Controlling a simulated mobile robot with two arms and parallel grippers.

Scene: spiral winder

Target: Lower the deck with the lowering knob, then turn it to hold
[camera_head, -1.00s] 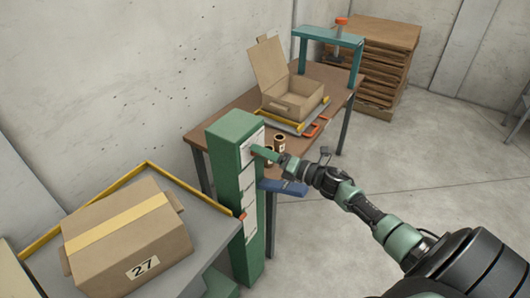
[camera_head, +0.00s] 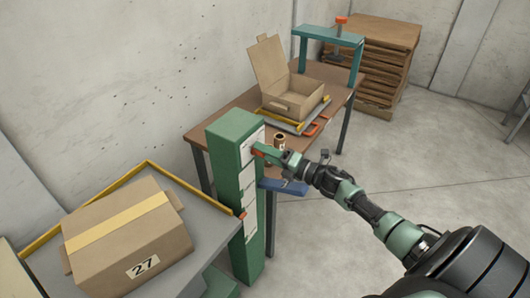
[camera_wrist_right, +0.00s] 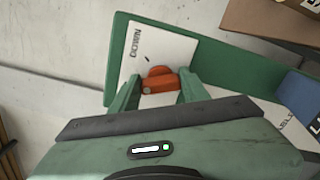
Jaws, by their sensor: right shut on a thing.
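The orange-red lowering knob (camera_wrist_right: 160,80) sits on a white plate marked DOWN on the green post (camera_head: 228,170). In the wrist view my right gripper (camera_wrist_right: 157,92) has a finger on each side of the knob and is shut on it. In the head view my right gripper (camera_head: 268,153) is at the upper part of the post's face, with a bit of the knob (camera_head: 258,147) showing. The grey deck (camera_head: 216,243) with yellow rails stands left of the post and carries a taped carton marked 27 (camera_head: 110,254). My left gripper is out of view.
Behind the post is a brown table (camera_head: 232,103) with an open carton (camera_head: 296,98) on a small tray, a small brown jar (camera_head: 280,140) and a teal frame (camera_head: 328,36). A blue part (camera_head: 284,187) juts out below my gripper.

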